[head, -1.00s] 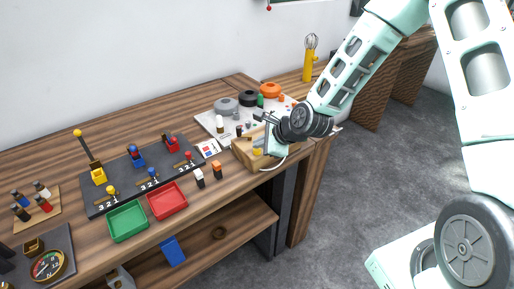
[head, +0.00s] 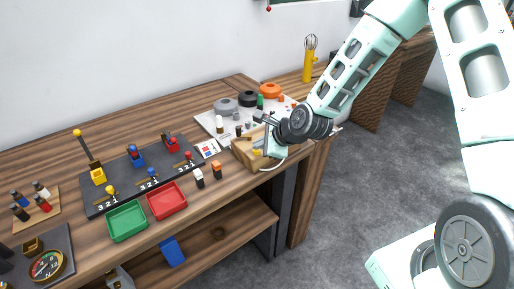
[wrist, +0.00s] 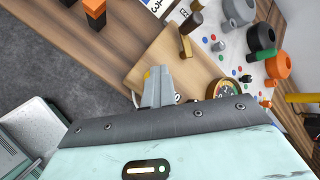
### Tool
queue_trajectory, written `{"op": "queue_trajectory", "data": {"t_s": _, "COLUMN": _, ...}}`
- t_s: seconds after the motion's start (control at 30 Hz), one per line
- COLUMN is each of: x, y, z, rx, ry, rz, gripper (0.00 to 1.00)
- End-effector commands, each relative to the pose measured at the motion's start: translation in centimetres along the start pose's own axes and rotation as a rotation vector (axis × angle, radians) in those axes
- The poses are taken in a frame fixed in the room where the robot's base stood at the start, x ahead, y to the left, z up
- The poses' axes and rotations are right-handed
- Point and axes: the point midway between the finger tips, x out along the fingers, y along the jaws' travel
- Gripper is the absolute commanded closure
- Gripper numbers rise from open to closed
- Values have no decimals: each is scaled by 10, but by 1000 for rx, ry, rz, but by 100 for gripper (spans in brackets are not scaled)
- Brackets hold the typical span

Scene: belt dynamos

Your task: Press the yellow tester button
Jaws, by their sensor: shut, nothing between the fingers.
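The yellow tester button (head: 257,152) shows as a small yellow patch on a wooden box (head: 243,157) at the bench's right end. My gripper (head: 270,137) is at this box, just right of the yellow patch and partly hiding the box top. In the wrist view, the shut, empty fingers (wrist: 158,84) point at the pale wooden top. A sliver of the yellow button (wrist: 147,74) shows right beside the fingertips, mostly hidden by them. I cannot tell whether the fingers touch it or whether it is pushed down.
A brass-rimmed dial (wrist: 224,88) and a brown-handled part (wrist: 187,45) stand close to the fingers. A pale board with grey, black and orange round parts (head: 226,105) lies behind. Red (head: 167,201) and green (head: 127,221) trays sit left. A white cable (head: 274,166) hangs by the box.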

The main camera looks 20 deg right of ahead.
Motion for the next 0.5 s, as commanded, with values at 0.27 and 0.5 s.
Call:
{"op": "queue_trajectory", "data": {"t_s": 0.27, "x": -2, "y": 3, "z": -4, "rx": 10, "ry": 11, "rz": 15, "gripper": 100}}
{"op": "queue_trajectory", "data": {"t_s": 0.5, "x": -2, "y": 3, "z": -4, "rx": 9, "ry": 11, "rz": 15, "gripper": 100}}
